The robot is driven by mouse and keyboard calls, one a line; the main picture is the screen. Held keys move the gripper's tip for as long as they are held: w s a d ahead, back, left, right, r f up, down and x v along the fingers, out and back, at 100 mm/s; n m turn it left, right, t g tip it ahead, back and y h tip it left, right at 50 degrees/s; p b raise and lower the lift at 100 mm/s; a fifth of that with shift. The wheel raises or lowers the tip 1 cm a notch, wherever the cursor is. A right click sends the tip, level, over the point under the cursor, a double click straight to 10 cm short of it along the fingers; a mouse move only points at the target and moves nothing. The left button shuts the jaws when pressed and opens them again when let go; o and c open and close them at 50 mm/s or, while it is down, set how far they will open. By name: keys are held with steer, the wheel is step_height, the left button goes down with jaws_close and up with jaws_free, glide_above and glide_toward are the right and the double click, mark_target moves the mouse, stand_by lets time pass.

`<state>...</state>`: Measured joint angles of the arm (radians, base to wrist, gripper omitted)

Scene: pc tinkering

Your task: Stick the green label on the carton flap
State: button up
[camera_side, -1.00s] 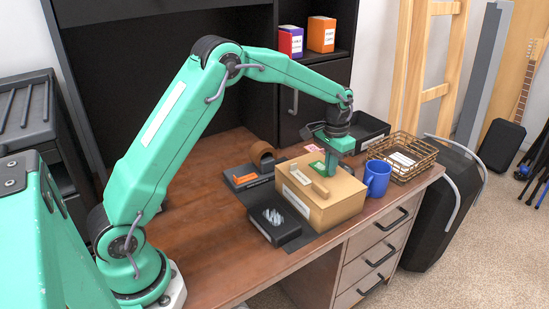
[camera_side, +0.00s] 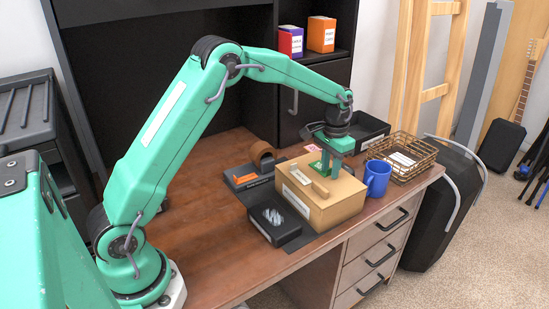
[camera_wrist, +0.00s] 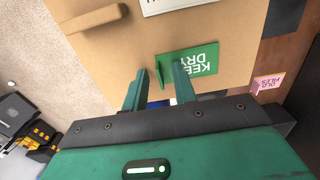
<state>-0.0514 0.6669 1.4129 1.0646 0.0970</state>
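The brown carton (camera_side: 342,205) stands on the desk, and its top fills much of the wrist view (camera_wrist: 110,50). The green label (camera_wrist: 200,58) reads "KEEP DRY" and appears to lie flat on the carton top. In the side view the label (camera_side: 316,166) shows just left of my gripper. My gripper (camera_side: 330,170) is low over the carton top with its fingers spread. In the wrist view my gripper (camera_wrist: 162,72) has a clear gap between its fingers. The right finger covers part of the label's near edge; whether it touches the label I cannot tell.
A wooden bar (camera_side: 320,188) and a white label (camera_side: 300,174) lie on the carton top. A blue mug (camera_side: 377,178) and wire basket (camera_side: 412,150) stand to the right. A black box (camera_side: 275,226), tape roll (camera_side: 263,154) and pink label (camera_wrist: 267,84) are nearby. The desk's left is clear.

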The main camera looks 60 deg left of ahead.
step_height(320, 180, up, 7)
steer(key=shift+f, duration=0.1)
steer(key=shift+r, duration=0.5)
